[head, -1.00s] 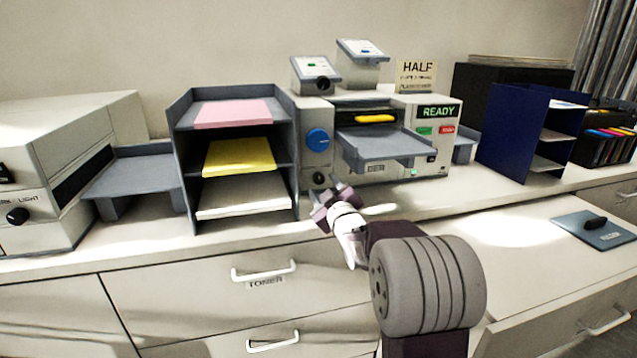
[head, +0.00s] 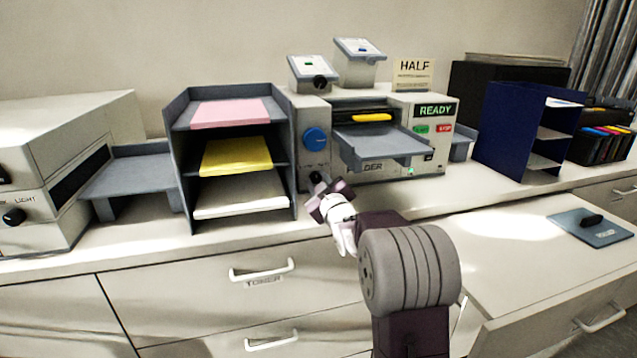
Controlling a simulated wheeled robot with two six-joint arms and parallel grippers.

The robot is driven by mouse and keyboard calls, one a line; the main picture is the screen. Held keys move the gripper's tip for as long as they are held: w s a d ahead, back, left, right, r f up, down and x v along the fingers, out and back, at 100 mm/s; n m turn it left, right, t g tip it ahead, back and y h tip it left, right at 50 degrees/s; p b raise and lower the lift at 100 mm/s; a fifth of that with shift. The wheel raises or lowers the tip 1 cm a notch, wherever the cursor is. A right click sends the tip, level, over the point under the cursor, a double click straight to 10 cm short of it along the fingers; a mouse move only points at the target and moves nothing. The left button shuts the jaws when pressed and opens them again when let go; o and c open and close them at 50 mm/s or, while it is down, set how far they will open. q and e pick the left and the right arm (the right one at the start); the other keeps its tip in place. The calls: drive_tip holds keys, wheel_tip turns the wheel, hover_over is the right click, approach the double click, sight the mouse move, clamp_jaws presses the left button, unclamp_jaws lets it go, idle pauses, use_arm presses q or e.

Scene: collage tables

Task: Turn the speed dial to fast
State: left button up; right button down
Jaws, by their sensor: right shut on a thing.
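The folding machine (head: 418,95) stands on the counter with a READY display. A small black dial (head: 316,177) sits low on its left front panel, below a larger blue knob (head: 315,139). My right gripper (head: 322,190) is at the black dial and is shut on it. The fingers cover part of the dial, and its pointer and scale are too small to read. My left gripper is not in view.
A grey paper rack (head: 183,158) with pink, yellow and white stacks stands close left of the gripper. The machine's grey tray (head: 385,147) juts out to the right. A blue organiser (head: 508,130) stands further right. The front counter at right is mostly clear.

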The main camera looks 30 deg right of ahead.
drive_tip(key=m, duration=0.5)
drive_tip(key=m+p, duration=0.1)
drive_tip(key=m, duration=0.4)
drive_tip(key=shift+d+m, duration=0.1)
drive_tip(key=shift+m, duration=0.2)
idle(0.4)
drive_tip(key=c, duration=1.1)
unclamp_jaws()
drive_tip(key=shift+s, duration=0.1)
